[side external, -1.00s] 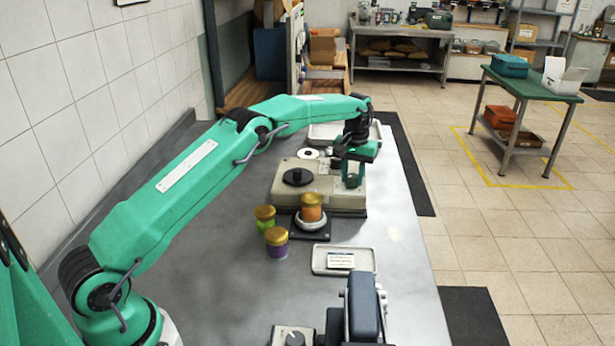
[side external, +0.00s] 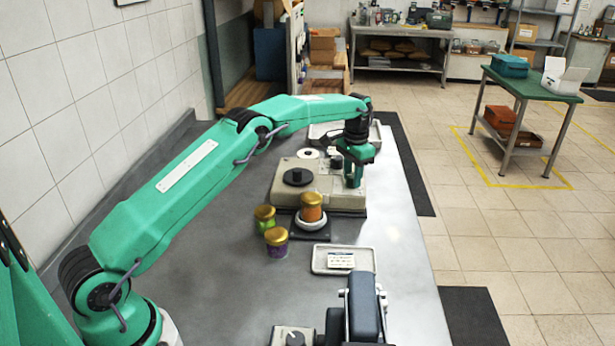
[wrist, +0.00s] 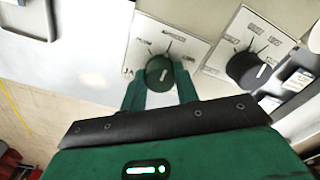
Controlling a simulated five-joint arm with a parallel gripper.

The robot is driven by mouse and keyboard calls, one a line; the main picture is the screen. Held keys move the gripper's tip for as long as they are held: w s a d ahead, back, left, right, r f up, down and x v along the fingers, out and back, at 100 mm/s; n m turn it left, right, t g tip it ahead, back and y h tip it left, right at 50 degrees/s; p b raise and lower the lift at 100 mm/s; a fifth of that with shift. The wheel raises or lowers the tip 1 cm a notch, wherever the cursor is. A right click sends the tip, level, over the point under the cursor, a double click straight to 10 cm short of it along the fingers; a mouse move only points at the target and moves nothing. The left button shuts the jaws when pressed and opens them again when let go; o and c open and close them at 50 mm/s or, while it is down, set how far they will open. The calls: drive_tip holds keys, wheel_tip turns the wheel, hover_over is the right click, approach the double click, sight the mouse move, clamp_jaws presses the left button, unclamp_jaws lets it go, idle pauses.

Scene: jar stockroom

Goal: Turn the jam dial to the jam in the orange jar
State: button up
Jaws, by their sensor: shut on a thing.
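The orange jar (side external: 311,206) with a gold lid stands upright on a round pale plate (side external: 311,223) in front of the beige machine (side external: 335,200). A green jar (side external: 265,218) and a purple jar (side external: 277,243) stand to its left on the bench. My gripper (side external: 353,182) points down at the right part of the machine. In the wrist view, my gripper (wrist: 160,88) is shut on a dark round dial (wrist: 160,72) on a white label plate, one finger on each side. Its pale pointer line slants up to the right. The printed words are too small to read surely.
A second dark dial (wrist: 248,70) on its own label plate sits close to the right in the wrist view. A black round knob (side external: 298,176) stands on the machine's left. A white tray (side external: 343,270) with a card lies in front. A lever device (side external: 364,310) stands nearer.

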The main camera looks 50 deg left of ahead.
drive_tip(key=shift+w, duration=0.1)
drive_tip(key=o, duration=1)
drive_tip(key=shift+c, duration=0.2)
drive_tip(key=shift+r, duration=0.15)
wheel_tip(320, 180, up, 7)
drive_tip(key=shift+f, duration=0.15)
drive_tip(key=shift+r, duration=0.45)
